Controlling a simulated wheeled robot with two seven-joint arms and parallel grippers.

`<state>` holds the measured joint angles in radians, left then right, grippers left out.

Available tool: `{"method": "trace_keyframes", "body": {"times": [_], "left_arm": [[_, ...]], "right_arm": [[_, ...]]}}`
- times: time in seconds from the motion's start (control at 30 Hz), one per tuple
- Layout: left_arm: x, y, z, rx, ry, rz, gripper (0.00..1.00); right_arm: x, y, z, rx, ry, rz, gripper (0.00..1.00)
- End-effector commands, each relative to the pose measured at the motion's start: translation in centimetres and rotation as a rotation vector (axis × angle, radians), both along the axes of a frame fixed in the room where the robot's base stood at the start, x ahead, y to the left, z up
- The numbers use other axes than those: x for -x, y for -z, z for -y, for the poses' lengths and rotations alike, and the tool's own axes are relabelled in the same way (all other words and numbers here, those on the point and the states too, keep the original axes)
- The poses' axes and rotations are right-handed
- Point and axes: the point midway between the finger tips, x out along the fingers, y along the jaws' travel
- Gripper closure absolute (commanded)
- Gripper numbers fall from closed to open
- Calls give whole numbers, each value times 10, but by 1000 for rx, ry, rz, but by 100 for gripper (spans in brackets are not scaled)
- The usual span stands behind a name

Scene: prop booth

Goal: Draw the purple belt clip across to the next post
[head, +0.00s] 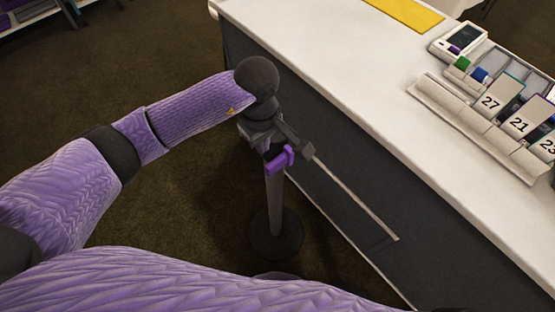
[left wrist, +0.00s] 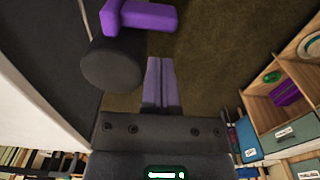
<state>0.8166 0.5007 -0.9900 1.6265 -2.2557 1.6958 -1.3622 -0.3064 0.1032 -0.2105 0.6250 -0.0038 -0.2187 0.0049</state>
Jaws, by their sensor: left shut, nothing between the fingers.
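The purple belt clip (head: 281,160) is at the upper part of a dark post (head: 274,200) in the head view. In the left wrist view the clip (left wrist: 148,17) is at the top edge, beside the post's dark round head (left wrist: 112,65). My left gripper (head: 264,146) is close to the post head, partly hidden by my wrist. Its fingers (left wrist: 160,62) are shut and empty in the left wrist view, with a visible gap to the clip. A thin pale strip (head: 355,198) runs down to the right from near the post. My right gripper is not in view.
A long white counter (head: 330,70) with dark sides stands right of the post. It holds a card terminal (head: 460,40), numbered tags (head: 520,122) and a yellow sheet (head: 407,13). Wooden shelving (left wrist: 255,95) shows at right in the wrist view. Brown carpet (head: 170,55) is open at left.

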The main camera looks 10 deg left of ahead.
Motion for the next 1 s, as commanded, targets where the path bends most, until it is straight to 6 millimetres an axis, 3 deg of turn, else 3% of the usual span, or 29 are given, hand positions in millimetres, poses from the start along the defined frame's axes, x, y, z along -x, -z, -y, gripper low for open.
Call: {"method": "trace_keyframes", "body": {"times": [0.27, 1.0], "left_arm": [[0, 4, 0, 0, 0, 0, 100], [0, 57, 0, 0, 0, -1, 100]], "right_arm": [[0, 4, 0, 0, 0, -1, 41], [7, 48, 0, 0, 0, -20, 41]]}}
